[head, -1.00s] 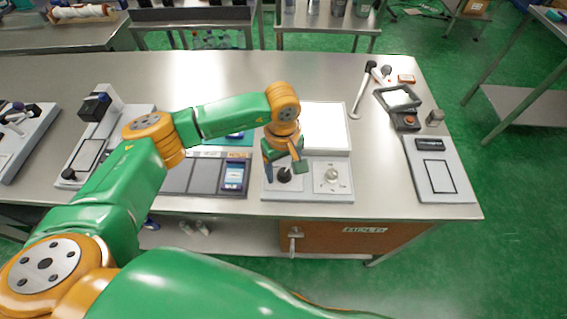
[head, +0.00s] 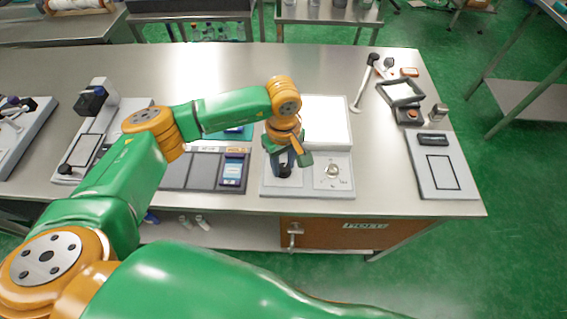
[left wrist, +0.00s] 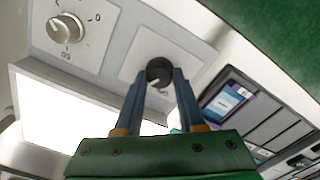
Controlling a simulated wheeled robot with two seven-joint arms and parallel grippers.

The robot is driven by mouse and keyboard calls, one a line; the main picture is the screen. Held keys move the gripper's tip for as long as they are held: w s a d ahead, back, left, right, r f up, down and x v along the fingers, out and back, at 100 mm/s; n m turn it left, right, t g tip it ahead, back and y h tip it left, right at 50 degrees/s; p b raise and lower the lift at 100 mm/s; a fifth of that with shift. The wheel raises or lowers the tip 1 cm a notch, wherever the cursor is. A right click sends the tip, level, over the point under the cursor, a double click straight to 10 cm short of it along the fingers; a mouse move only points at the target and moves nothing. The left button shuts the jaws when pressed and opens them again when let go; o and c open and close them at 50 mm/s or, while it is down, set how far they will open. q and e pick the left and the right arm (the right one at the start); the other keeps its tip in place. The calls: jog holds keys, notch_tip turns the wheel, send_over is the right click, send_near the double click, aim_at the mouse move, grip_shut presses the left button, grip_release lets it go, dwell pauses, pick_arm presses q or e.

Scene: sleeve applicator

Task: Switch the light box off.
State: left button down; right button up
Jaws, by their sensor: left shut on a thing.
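The light box (head: 325,118) stands on the table with its top panel bright white. The bright panel also shows in the left wrist view (left wrist: 62,118). Its front control strip carries a black knob-like switch (head: 285,171) on the left and a silver dial (head: 332,170) with printed marks on the right. My left gripper (left wrist: 160,75) points down at the strip and is shut on the black switch (left wrist: 159,68), one finger on each side. In the head view the left gripper (head: 287,165) partly hides the switch. My right gripper is out of view.
Left of the light box lies a grey sectioned tray (head: 203,171) with a small blue-and-white packet (head: 233,171). To the right are a dark frame (head: 402,92) and a pale board (head: 441,180). Bare table lies behind the box.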

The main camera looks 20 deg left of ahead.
pick_arm(q)
jog(key=n+b, duration=0.2)
jog(key=n, duration=0.1)
jog(key=shift+f+b, duration=0.2)
jog(key=shift+b, duration=0.1)
jog(key=n+b, duration=0.2)
jog(key=n, duration=0.2)
jog(key=n+b, duration=0.2)
jog(key=n, duration=0.1)
jog(key=shift+r, duration=0.1)
jog(key=shift+r+n+b, duration=0.1)
jog(key=shift+n+b, duration=0.7)
jog(key=shift+n, duration=0.5)
jog(key=c, duration=0.5)
grip_release()
jog(key=shift+s, duration=0.1)
